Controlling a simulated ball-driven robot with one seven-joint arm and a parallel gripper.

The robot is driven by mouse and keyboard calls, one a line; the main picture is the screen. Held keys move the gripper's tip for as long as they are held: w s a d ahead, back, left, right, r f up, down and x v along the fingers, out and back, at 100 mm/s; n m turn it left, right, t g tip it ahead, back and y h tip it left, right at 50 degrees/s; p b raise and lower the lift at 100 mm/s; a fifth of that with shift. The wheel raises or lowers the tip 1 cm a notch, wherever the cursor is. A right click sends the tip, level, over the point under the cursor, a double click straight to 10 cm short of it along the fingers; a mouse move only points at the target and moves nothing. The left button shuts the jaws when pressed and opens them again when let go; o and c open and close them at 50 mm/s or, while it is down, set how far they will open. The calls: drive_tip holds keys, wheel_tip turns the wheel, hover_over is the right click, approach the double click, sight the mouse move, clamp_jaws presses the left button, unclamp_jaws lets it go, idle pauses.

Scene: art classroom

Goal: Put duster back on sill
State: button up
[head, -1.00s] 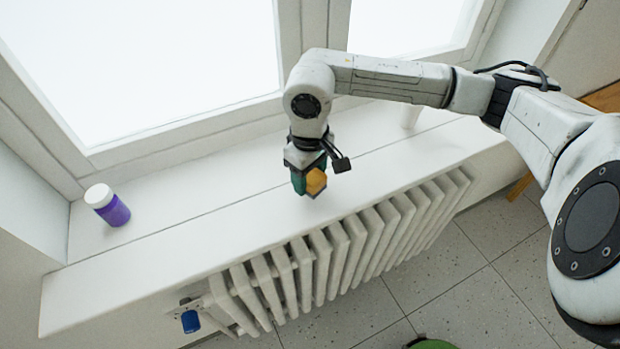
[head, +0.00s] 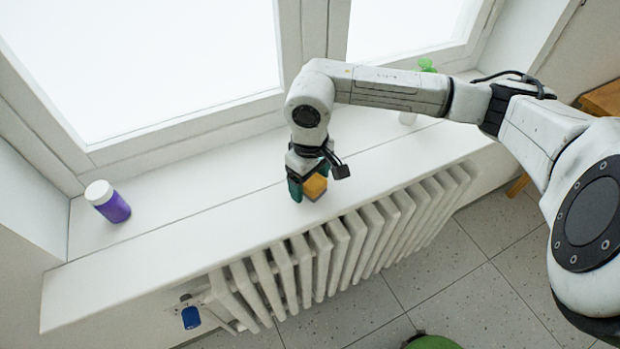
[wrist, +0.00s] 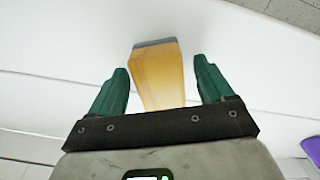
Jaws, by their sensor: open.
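The duster (head: 314,187) has a yellow-orange block body with a grey edge. It is on the white window sill (head: 190,226), near the sill's front edge above the radiator. In the wrist view the duster (wrist: 158,78) lies between the two green fingers of my gripper (wrist: 165,85), with a gap on each side. My gripper (head: 306,188) is open and low over the sill, its fingers around the duster without gripping it. The underside of the duster is hidden from view.
A purple jar with a white lid (head: 108,202) stands at the left end of the sill. A bottle with a green top (head: 427,66) stands behind my arm at the right. The radiator (head: 340,240) is below the sill. The sill between jar and gripper is clear.

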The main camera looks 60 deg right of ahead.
wheel_tip(320, 180, up, 12)
drive_tip(key=b, duration=0.2)
drive_tip(key=shift+r, duration=0.15)
idle(0.4)
drive_tip(key=shift+d, duration=0.1)
